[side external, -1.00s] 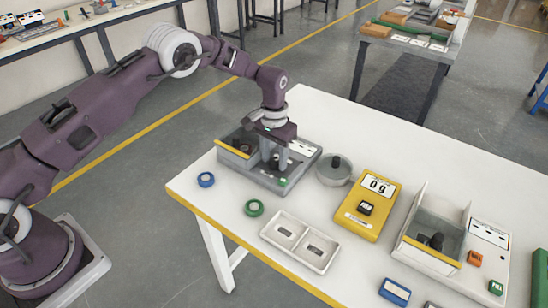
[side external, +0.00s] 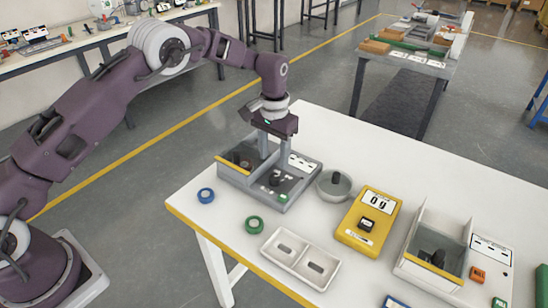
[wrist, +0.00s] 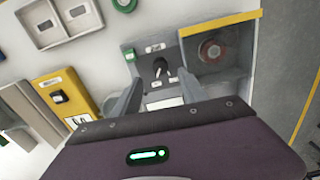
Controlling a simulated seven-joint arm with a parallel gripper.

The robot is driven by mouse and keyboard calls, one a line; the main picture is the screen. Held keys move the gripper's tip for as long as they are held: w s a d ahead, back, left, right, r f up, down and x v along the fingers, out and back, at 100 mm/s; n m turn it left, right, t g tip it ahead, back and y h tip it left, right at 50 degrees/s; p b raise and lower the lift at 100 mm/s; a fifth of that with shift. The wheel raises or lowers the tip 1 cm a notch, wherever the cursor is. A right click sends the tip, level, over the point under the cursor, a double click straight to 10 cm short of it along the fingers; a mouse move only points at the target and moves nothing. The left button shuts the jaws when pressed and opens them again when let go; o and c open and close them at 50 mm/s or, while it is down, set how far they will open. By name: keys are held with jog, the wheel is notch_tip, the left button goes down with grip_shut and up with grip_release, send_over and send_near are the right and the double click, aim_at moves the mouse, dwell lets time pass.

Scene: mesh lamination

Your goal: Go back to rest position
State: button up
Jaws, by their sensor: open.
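My gripper (side external: 273,150) is open and empty, above the grey station (side external: 300,188) at the table's left end. Its two grey fingers point down. The station has a bay with a yellow edge and a dark knob (side external: 274,180) on its plate. In the wrist view, the open fingers of my gripper (wrist: 157,98) are apart, with the dark knob (wrist: 160,66) visible between and beyond them. A round reddish part (wrist: 210,51) lies in the station's bay in the wrist view.
A grey bowl (side external: 334,186), a yellow scale (side external: 352,237) reading 0 g and a white two-part tray (side external: 300,260) stand nearby. A blue ring (side external: 206,195) and a green ring (side external: 254,224) lie in front of the station. A walled box (side external: 405,262) stands at right. The table's back is clear.

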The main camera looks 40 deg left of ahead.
jog(key=s+a+r+t, duration=0.1)
jog(key=s+r, duration=0.6)
jog(key=r, duration=0.4)
jog(key=s+a+r+t, duration=0.1)
jog(key=s+r+t, duration=0.1)
jog(key=s+r, duration=0.65)
jog(key=s+r+t, duration=0.1)
jog(key=s, duration=1)
jog(key=s+a+r+t, duration=0.1)
jog(key=s+r, duration=0.1)
jog(key=s, duration=0.9)
jog(key=shift+s+a+r+t, duration=0.2)
jog(key=shift+s+a+t, duration=0.1)
jog(key=shift+s, duration=0.05)
